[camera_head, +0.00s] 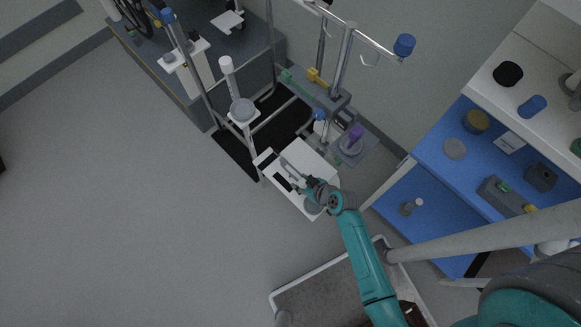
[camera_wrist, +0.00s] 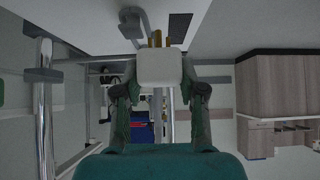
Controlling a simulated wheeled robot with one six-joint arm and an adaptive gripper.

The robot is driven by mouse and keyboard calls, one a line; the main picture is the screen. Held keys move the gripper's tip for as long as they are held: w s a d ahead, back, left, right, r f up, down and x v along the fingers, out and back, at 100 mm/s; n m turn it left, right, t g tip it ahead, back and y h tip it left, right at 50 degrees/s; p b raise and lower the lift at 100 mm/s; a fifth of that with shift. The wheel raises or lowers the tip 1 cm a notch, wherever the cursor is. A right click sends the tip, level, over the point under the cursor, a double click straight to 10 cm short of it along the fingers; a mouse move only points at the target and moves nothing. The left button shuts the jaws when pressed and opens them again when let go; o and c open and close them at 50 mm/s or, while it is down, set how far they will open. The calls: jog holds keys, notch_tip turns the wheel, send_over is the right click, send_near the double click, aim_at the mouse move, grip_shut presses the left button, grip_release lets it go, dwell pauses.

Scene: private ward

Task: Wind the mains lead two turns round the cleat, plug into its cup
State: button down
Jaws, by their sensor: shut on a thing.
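The white plug (camera_wrist: 161,68) with brass-coloured pins sits between the fingers of my gripper (camera_wrist: 160,88) in the wrist view. My gripper is shut on its sides, and the pins point away from me. In the head view my gripper (camera_head: 312,186) is over a white panel-like unit (camera_head: 275,172) with dark slots; the plug is too small to make out there. A grey bracket-like part (camera_wrist: 131,22) is just beyond the plug in the wrist view; I cannot tell whether it is the cleat. I cannot make out the lead or the cup for certain.
A wheeled stand with a chrome pole (camera_head: 343,62) and blue-capped arms is beyond the unit. A pole with a grey disc (camera_head: 242,110) stands to its left. A blue-topped shelf (camera_head: 440,150) with several small items is at right. The floor at left (camera_head: 100,200) is clear.

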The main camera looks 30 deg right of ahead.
jog(key=shift+s+d, duration=0.5)
jog(key=shift+s, duration=0.05)
notch_tip(320, 180, up, 7)
dwell(0.4)
jog(key=shift+w+f, duration=0.1)
jog(key=shift+w, duration=0.05)
